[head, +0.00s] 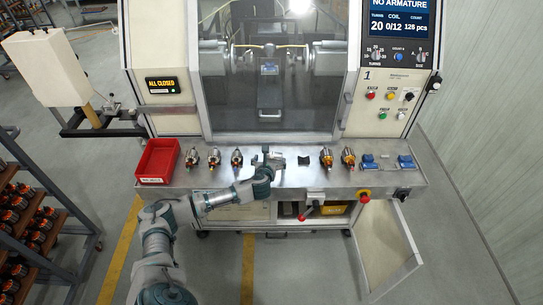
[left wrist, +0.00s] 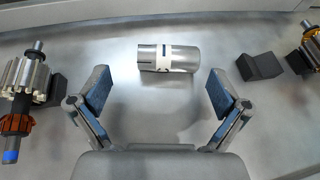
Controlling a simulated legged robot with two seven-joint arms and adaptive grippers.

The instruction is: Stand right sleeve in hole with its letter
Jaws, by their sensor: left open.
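A silver cylindrical sleeve (left wrist: 180,57) with a white band and a dark mark on it lies on its side on the grey metal worktop in the left wrist view. My left gripper (left wrist: 159,78) is open and empty. Its two fingers are spread wide, and the sleeve lies just beyond the fingertips, between them and apart from both. In the head view my left gripper (head: 267,158) is low over the middle of the worktop. No hole with a letter can be made out. My right gripper is not in view.
The winding machine (head: 270,80) is behind; a cabinet door (head: 389,250) hangs open below.

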